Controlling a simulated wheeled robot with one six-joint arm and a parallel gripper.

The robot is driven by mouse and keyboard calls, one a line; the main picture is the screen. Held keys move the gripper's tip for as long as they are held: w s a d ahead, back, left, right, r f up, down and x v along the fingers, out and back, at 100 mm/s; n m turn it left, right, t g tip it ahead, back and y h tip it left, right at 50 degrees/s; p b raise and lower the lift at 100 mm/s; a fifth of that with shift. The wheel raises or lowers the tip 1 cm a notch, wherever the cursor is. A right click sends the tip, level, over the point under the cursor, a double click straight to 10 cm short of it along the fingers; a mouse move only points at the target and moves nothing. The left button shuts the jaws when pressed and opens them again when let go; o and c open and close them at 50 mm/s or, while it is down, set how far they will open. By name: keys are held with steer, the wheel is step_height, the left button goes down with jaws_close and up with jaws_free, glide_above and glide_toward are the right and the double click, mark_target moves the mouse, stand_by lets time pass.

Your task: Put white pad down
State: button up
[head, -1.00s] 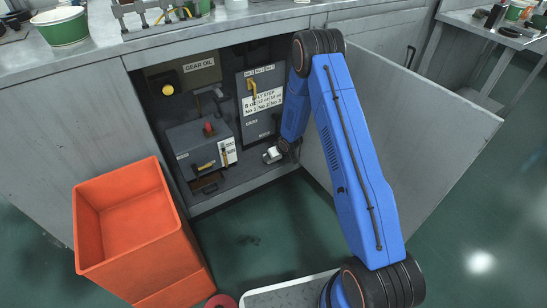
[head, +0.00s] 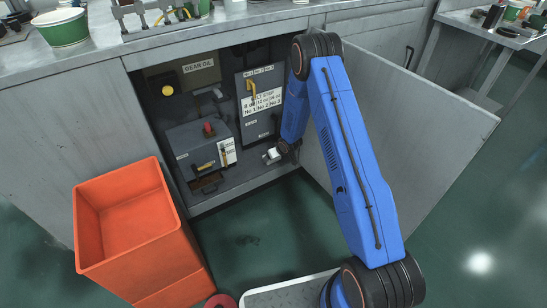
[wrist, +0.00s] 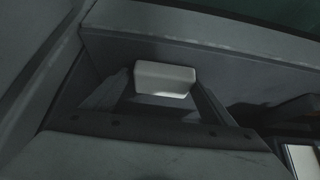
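The white pad (wrist: 165,80) is a small pale block between the two fingers of my gripper (wrist: 163,90) in the wrist view. The fingers meet its left and right ends. In the head view the white pad (head: 272,156) shows at the end of my gripper (head: 275,154), low in the open cabinet near its front right edge. It is at or just above the cabinet floor (head: 235,184); I cannot tell whether it touches.
A grey box with a red knob (head: 200,143) stands left of my gripper in the cabinet. A labelled panel (head: 262,105) is behind it. The open door (head: 410,140) is to the right. An orange bin (head: 120,190) stands on the floor at left.

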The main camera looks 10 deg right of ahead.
steer(key=shift+s+a+f, duration=0.15)
steer(key=shift+a+f, duration=0.25)
steer(key=shift+a, duration=0.05)
steer(key=shift+r, duration=0.15)
steer(key=shift+r, duration=0.2)
steer(key=s+d+r+h, duration=0.15)
steer(key=s+r, duration=0.25)
steer(key=r, duration=0.6)
steer(key=s+d+r+m, duration=0.1)
steer(key=s+d+r, duration=0.25)
steer(key=r, duration=0.65)
steer(key=s+d+r+h, duration=0.15)
steer(key=s+r, duration=0.25)
steer(key=r, duration=0.5)
steer(key=s+d+r+m, duration=0.1)
steer(key=s+d+r, duration=0.1)
steer(key=s+r, duration=1.45)
steer(key=s, duration=0.7)
steer(key=s+a+r+m+g, duration=0.1)
steer(key=s+r, duration=0.3)
steer(key=s, duration=0.7)
steer(key=s+r+y, duration=0.1)
steer(key=s+r, duration=0.3)
steer(key=s, duration=0.6)
steer(key=shift+s+a+r+m, duration=0.15)
steer(key=shift+a+m, duration=0.15)
steer(key=shift+a, duration=0.05)
